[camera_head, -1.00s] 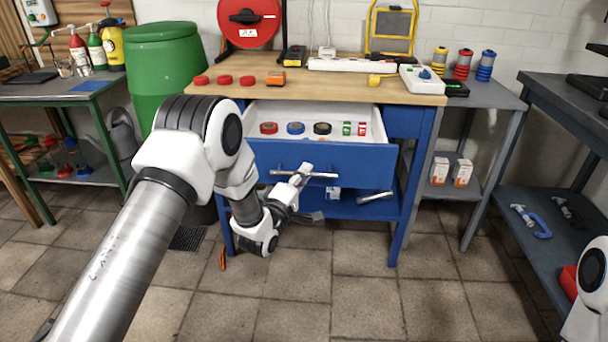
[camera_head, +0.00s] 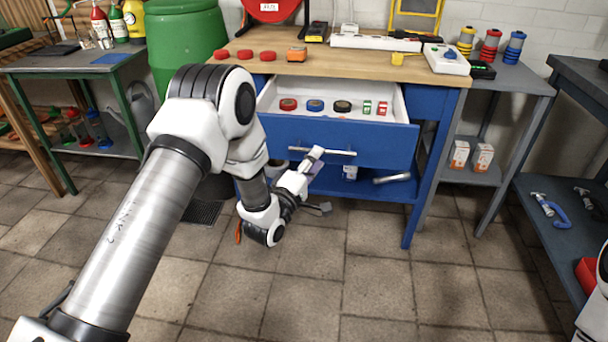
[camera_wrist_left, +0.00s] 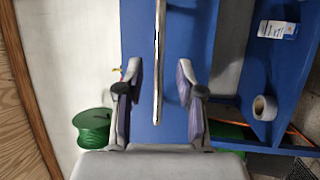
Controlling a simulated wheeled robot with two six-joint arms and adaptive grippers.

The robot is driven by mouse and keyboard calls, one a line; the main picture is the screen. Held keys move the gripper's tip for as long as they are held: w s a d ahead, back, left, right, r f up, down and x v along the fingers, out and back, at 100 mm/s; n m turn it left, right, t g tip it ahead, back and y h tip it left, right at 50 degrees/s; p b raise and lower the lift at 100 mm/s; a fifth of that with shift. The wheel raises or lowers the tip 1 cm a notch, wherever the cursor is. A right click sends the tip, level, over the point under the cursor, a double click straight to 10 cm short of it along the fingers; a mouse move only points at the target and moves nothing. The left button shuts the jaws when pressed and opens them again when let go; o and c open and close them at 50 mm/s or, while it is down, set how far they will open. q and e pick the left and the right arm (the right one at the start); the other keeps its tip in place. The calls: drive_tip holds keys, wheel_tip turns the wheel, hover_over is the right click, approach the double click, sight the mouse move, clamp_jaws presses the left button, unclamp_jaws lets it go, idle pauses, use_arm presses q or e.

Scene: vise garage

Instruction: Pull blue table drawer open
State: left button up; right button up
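The blue drawer (camera_head: 340,140) of the blue workbench stands pulled out, with its white inside showing. A thin metal bar handle (camera_head: 340,153) runs across its front. My left gripper (camera_head: 314,155) is at the left part of the handle. In the left wrist view my gripper (camera_wrist_left: 158,72) is open, with a finger on each side of the bar handle (camera_wrist_left: 160,40). Gaps show between the bar and both fingers. The drawer front (camera_wrist_left: 185,30) also fills the middle of that view. My right gripper is out of view; only a piece of that arm shows at the right edge.
Tape rolls (camera_head: 315,105) and small red and green items lie in the drawer. The wooden top (camera_head: 340,68) holds tools above it. A lower shelf (camera_head: 370,187) sits below. The tiled floor (camera_head: 330,270) in front is clear. A grey side bench (camera_head: 560,215) stands at right.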

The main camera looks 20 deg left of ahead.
use_arm(q)
drive_tip(key=v, duration=0.8)
drive_tip(key=shift+s, duration=0.1)
drive_tip(key=s+d+f+m+g+y, duration=0.15)
drive_tip(key=s+f+m+g, duration=0.25)
drive_tip(key=s+f+g, duration=0.55)
drive_tip(key=s+d+f+m+g, duration=0.2)
drive_tip(key=s+f+m+g, duration=0.2)
drive_tip(key=s+f, duration=0.95)
drive_tip(key=s+a+f+m+g+p, duration=0.1)
drive_tip(key=s+f+m+g, duration=0.3)
drive_tip(key=s+m+g, duration=0.55)
wheel_tip(320, 180, up, 18)
drive_tip(key=s+n+t+p, duration=0.1)
drive_tip(key=n+t+p, duration=0.1)
drive_tip(key=p, duration=1.6)
drive_tip(key=shift+a+t+y+p, duration=0.25)
drive_tip(key=shift+t+y+p, duration=0.15)
drive_tip(key=shift+t, duration=0.2)
